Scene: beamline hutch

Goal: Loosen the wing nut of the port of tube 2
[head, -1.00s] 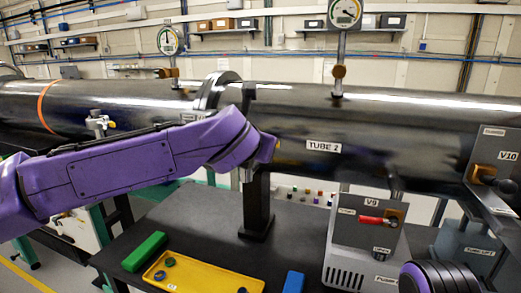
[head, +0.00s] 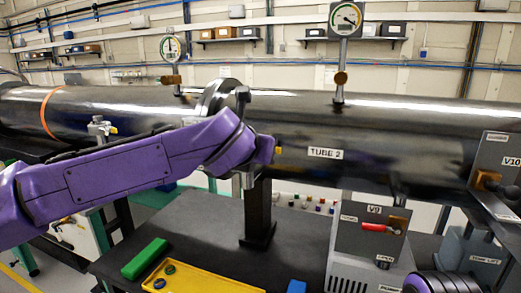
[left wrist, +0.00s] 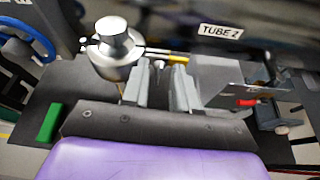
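Tube 2, the large dark pipe (head: 420,140) with a "TUBE 2" label (head: 323,153), runs across the head view. My left arm reaches to its near side; the left gripper's fingers are hidden there behind my own wrist. A small yellow tip (head: 278,151) shows just past it. In the left wrist view my left gripper (left wrist: 158,88) has its two grey fingers apart, with nothing clearly between them. Just beyond them is a silver port (left wrist: 113,45) with a round knob and a yellow piece (left wrist: 178,57) at its right. I cannot make out the wing nut's wings. My right gripper is out of view.
A bench below holds a green block (head: 145,258), a yellow tray (head: 190,279) and a blue block (head: 297,287). The V9 pump box (head: 360,245) with a red handle (head: 375,227) stands right of the support post (head: 258,210). A gauge (head: 345,20) rises above the tube.

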